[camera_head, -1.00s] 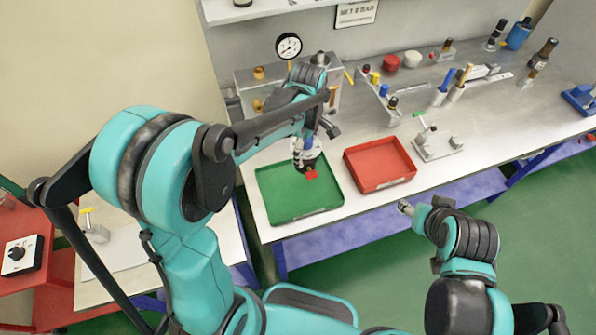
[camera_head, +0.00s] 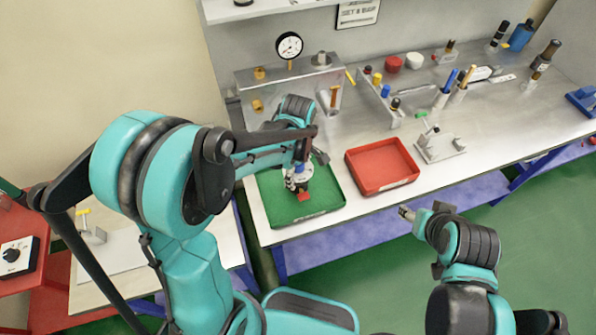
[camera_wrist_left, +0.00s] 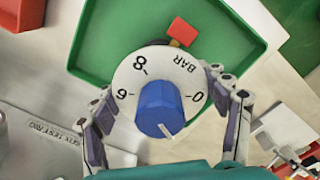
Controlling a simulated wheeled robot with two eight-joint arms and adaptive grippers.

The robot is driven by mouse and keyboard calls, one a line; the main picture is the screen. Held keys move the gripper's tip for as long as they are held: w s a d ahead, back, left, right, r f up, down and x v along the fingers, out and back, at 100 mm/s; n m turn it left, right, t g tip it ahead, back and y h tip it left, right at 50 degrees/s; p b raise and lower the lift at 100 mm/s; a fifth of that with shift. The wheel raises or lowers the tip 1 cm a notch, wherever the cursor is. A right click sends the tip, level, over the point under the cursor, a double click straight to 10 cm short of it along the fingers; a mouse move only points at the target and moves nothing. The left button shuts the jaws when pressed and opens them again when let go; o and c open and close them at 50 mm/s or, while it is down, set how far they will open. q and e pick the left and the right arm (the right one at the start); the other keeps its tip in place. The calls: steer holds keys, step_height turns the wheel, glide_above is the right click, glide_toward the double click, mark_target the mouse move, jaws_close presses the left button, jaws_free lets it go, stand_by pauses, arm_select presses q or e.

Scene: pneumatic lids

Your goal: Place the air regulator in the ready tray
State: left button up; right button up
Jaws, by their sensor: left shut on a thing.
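The air regulator has a white dial face with numbers and a blue knob (camera_wrist_left: 158,108), and a red tab sticks out at its far side. It also shows in the head view by its red tab (camera_head: 304,196). My left gripper (camera_head: 298,178) is shut on it, with one finger on each side of the dial in the left wrist view (camera_wrist_left: 165,112). The regulator is over the green tray (camera_head: 325,207); whether it touches the floor of the tray I cannot tell. My right gripper (camera_head: 406,212) is apart from it, in front of the bench; its jaws are unclear.
A red tray (camera_head: 384,168) stands just right of the green one. Behind are a gauge (camera_head: 289,46) on a grey test stand, and a small fixture (camera_head: 440,145) sits right of the red tray. The bench front edge is close to both trays.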

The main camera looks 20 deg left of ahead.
arm_select(q)
steer(key=o, duration=1.5)
steer(key=shift+r, duration=0.15)
step_height(320, 180, up, 11)
steer(key=p, duration=0.3)
steer(key=shift+s+r, duration=0.15)
steer(key=shift+r, duration=0.4)
steer(key=s+a+r+m+t, duration=0.1)
steer(key=s+m+t, duration=0.1)
steer(key=m, duration=0.3)
steer(key=s+a+m+t, duration=0.1)
steer(key=s+m+t, duration=0.1)
steer(key=s+m, duration=0.3)
steer(key=s+a+r+m+t, duration=0.1)
steer(key=s+a+m+t, duration=0.1)
steer(key=m, duration=0.3)
steer(key=shift+s+a+r+m+t, duration=0.1)
steer(key=shift+s+r+m+t, duration=0.15)
steer(key=shift+s, duration=0.2)
steer(key=shift+s+r+m+t, duration=0.1)
steer(key=shift+s+m+t, duration=0.05)
steer(key=shift+s+t, duration=0.25)
